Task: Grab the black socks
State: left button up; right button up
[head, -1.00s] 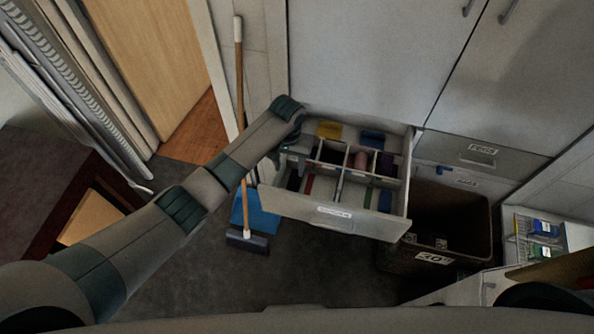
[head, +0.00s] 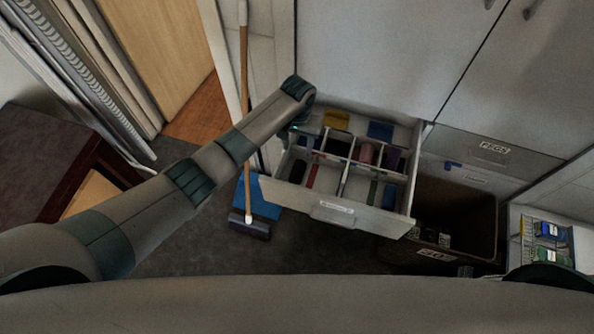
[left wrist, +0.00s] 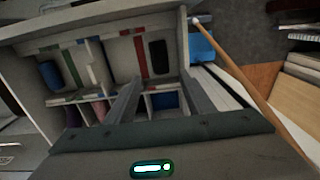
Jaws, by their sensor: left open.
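The open drawer (head: 395,222) is split into compartments. A black item (head: 297,171), which could be the black socks, lies in its front left compartment beside a red item; it also shows in the left wrist view (left wrist: 158,56), beyond the fingertips. Another black item (head: 338,149) lies in a middle compartment; I cannot tell for sure which is the socks. My left gripper (head: 299,130) is over the drawer's back left part, its fingers mostly hidden by the wrist. In the left wrist view the gripper (left wrist: 160,84) is open, with nothing between its fingers. My right gripper is not in view.
Yellow (head: 337,120), blue (head: 380,131) and pink (head: 367,153) items lie in other compartments. A broom (head: 245,110) leans left of the drawer, near a blue dustpan (head: 262,197). A brown bin (head: 455,215) stands to the right. Cabinet doors (head: 390,60) rise behind.

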pick_arm(q)
notch_tip(320, 180, down, 5)
jog(key=shift+f, duration=0.1)
jog(key=b, duration=0.2)
send_over(297, 168)
notch_tip(297, 168, down, 4)
jog(key=shift+f, duration=0.1)
jog(key=shift+d+f+b, duration=0.1)
jog(key=shift+f+b, duration=0.5)
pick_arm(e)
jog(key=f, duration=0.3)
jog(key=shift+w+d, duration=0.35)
pick_arm(q)
jog(key=shift+s, duration=0.1)
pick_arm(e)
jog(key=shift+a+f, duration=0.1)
pick_arm(q)
jog(key=shift+f+b, duration=0.35)
jog(key=shift+f, duration=0.05)
notch_tip(297, 168, down, 4)
jog(key=b, duration=0.4)
jog(key=shift+f+b, duration=0.2)
jog(key=shift+b, duration=0.1)
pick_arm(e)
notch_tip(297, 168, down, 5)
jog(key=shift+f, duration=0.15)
